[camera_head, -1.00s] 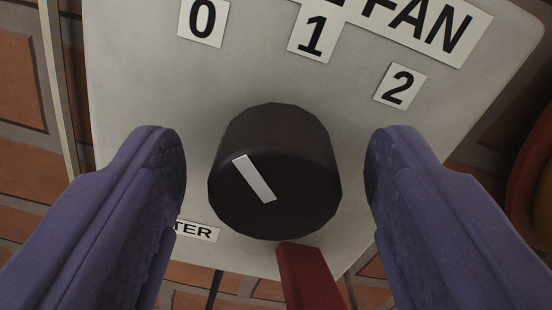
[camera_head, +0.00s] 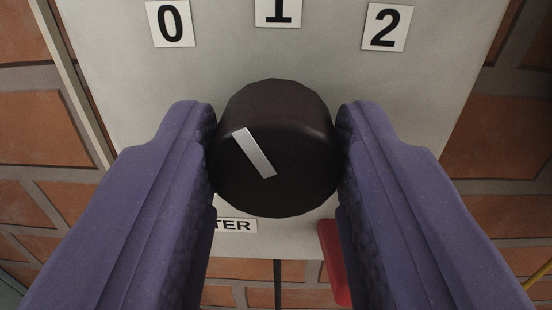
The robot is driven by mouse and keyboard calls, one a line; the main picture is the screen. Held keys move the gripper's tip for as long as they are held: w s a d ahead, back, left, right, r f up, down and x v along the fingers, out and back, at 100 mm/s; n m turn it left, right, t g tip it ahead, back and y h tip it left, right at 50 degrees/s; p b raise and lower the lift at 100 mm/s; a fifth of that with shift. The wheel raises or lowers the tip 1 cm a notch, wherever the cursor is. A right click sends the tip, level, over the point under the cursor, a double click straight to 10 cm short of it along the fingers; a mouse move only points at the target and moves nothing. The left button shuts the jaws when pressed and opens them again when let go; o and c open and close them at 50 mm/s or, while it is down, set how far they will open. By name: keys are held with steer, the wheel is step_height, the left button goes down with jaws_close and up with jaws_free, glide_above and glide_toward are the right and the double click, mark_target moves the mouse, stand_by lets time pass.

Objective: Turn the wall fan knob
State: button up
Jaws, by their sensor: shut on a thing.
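The wall fan knob (camera_head: 290,190) is a dark, round, faceted knob in the middle of the view. A white pointer stripe (camera_head: 254,153) on its face slants up and to the left, its upper end toward the 0 label (camera_head: 170,23). The 1 label (camera_head: 278,10) is above the knob, cut by the top edge, and the 2 label (camera_head: 386,27) is at the upper right. My gripper (camera_head: 276,150) is shut on the knob, one purple finger against its left side and one against its right side.
The knob sits on a pale panel (camera_head: 110,75) mounted on a brick wall (camera_head: 505,140). Below the knob is a partly hidden label reading "TER" (camera_head: 236,225). A red part (camera_head: 334,262) shows below right, partly behind the right finger. A yellow strip is at the right edge.

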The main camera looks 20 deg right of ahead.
steer(key=m+b, duration=0.1)
steer(key=b, duration=0.1)
steer(key=m+b, duration=0.3)
steer(key=b, duration=0.2)
steer(key=shift+f+m, duration=0.3)
steer(key=m+b, duration=0.3)
steer(key=b, duration=0.2)
steer(key=shift+m, duration=0.4)
steer(key=m+b, duration=0.3)
steer(key=b, duration=0.1)
steer(key=shift+m, duration=0.3)
steer(key=m+b, duration=0.2)
steer(key=b, duration=0.1)
steer(key=shift+r, duration=0.1)
steer(key=shift+r+m, duration=0.1)
steer(key=shift+m, duration=0.4)
